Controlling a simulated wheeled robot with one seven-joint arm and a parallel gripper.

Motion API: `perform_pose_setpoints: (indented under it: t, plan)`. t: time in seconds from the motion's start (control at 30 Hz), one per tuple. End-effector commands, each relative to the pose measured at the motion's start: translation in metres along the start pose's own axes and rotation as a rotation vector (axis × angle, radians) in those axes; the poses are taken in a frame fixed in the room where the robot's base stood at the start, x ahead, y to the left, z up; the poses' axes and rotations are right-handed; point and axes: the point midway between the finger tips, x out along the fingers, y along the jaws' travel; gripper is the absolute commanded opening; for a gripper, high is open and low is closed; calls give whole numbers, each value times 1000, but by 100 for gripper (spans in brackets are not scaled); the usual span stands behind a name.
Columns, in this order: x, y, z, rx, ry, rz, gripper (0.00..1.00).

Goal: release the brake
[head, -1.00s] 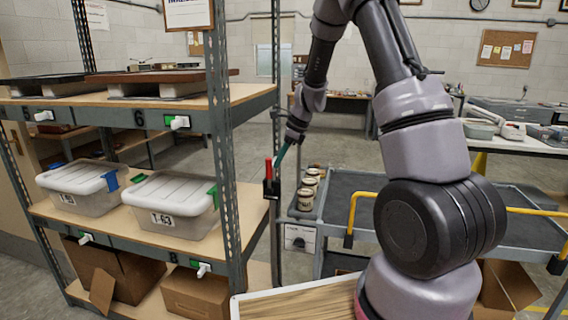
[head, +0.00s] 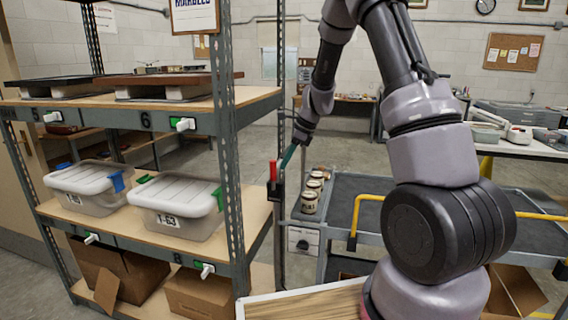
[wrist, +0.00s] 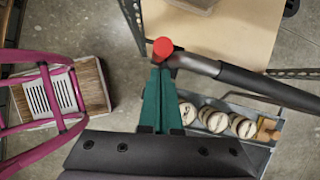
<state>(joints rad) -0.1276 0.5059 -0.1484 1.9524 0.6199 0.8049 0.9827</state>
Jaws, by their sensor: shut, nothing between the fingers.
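The brake lever has a red grip (head: 273,171) and stands upright in a black bracket on a post at the shelf's right front corner. In the wrist view its round red end (wrist: 163,47) shows just past my fingertips, beside a dark bar. My gripper (head: 284,163) has teal fingers and is shut and empty, close to the right of the red grip in the head view. The closed fingers also show in the wrist view (wrist: 160,72). I cannot tell whether the fingertips touch the lever.
The shelf unit (head: 205,105) holds lidded bins (head: 178,196) and cardboard boxes. A grey cart (head: 345,205) with yellow handles stands right of the lever, with several jars (head: 309,199) near its left edge. A wood-topped surface (head: 305,302) lies in front.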

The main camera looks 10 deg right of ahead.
Motion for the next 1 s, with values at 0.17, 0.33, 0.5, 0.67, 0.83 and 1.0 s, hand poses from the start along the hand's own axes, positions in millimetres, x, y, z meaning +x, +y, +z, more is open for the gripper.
perform_pose_setpoints:
  t: [0.17,0.33,0.5,0.67,0.83,1.0]
  plan:
    - [-28,-7,-11,-1,3,-4,0]
    - [-65,-8,-4,2,5,-4,0]
    - [-91,-9,0,3,7,-1,0]
    - [-102,-9,2,4,8,0,0]
    - [-104,-9,2,5,8,2,0]
    - [-104,-9,2,5,9,2,0]
